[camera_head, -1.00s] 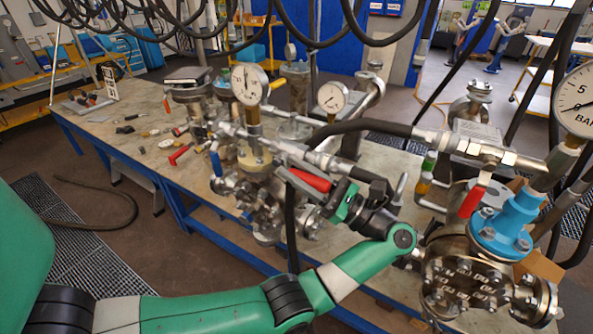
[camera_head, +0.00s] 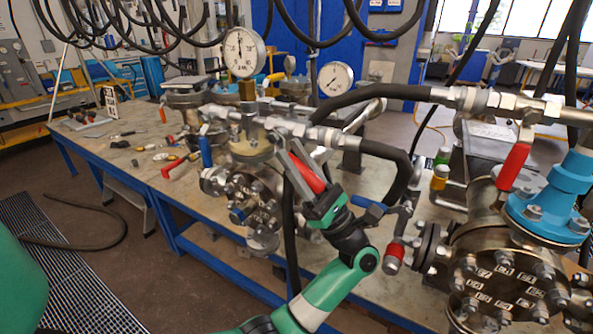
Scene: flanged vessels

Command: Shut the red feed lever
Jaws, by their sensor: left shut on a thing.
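A red lever (camera_head: 307,173) sits on the hose and valve fitting above the middle flanged vessel (camera_head: 255,195). My left gripper (camera_head: 304,172) reaches up to it from below and is shut on it, with grey fingers along both sides. The lever slants from upper left to lower right. The fingers hide part of the lever and its pivot. A second red lever (camera_head: 513,166) hangs from the valve above the right vessel (camera_head: 500,275), apart from my gripper. I cannot read which one is labelled feed. My right gripper is not in view.
A round gauge (camera_head: 244,52) and a second gauge (camera_head: 336,79) stand behind the held lever. A black hose (camera_head: 385,150) loops right of my gripper. A blue-handled valve (camera_head: 368,208) is close beside my wrist. The left part of the bench (camera_head: 110,140) holds small loose parts.

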